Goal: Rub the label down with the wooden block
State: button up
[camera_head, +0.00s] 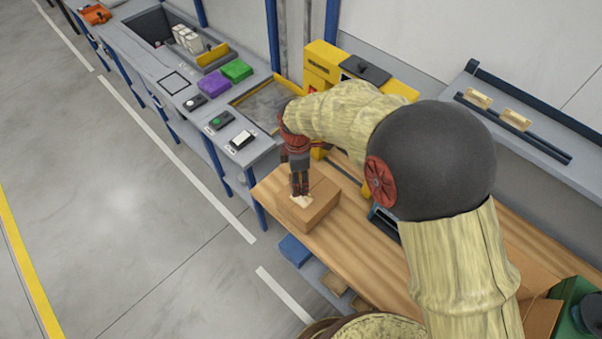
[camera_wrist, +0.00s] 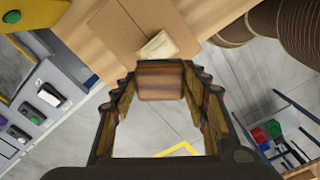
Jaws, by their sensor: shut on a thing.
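A brown cardboard box (camera_head: 318,209) lies on the wooden bench. A pale label (camera_head: 302,201) is on top of it near its front edge; it also shows in the wrist view (camera_wrist: 157,46), looking creased or uneven. My gripper (camera_head: 300,190) points down over the label. In the wrist view, its fingers are shut on the wooden block (camera_wrist: 160,84), a reddish-brown piece between the fingertips, right beside the label. The block is mostly hidden in the head view. I cannot tell whether it touches the label.
The wooden bench top (camera_head: 365,262) runs to the lower right under my arm. A yellow machine (camera_head: 322,62) stands behind the box. A grey counter (camera_head: 140,62) with purple and green blocks and switches lies to the left. Open floor is in front.

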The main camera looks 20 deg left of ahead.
jog(key=shift+w+a+f+n, duration=0.2)
jog(key=shift+a+n, duration=0.1)
jog(key=shift+n, duration=0.25)
jog(key=shift+w+a+f+n, duration=0.15)
jog(key=shift+a+n, duration=0.15)
jog(key=shift+n, duration=0.25)
jog(key=shift+w+a+n, duration=0.3)
jog(key=shift+a+n, duration=0.2)
jog(key=shift+n, duration=0.5)
jog(key=shift+w+a+n, duration=0.15)
jog(key=shift+n, duration=0.55)
jog(key=shift+w+a+n, duration=0.1)
jog(key=shift+w+n, duration=0.05)
jog(key=shift+n, duration=0.55)
jog(key=shift+f, duration=0.15)
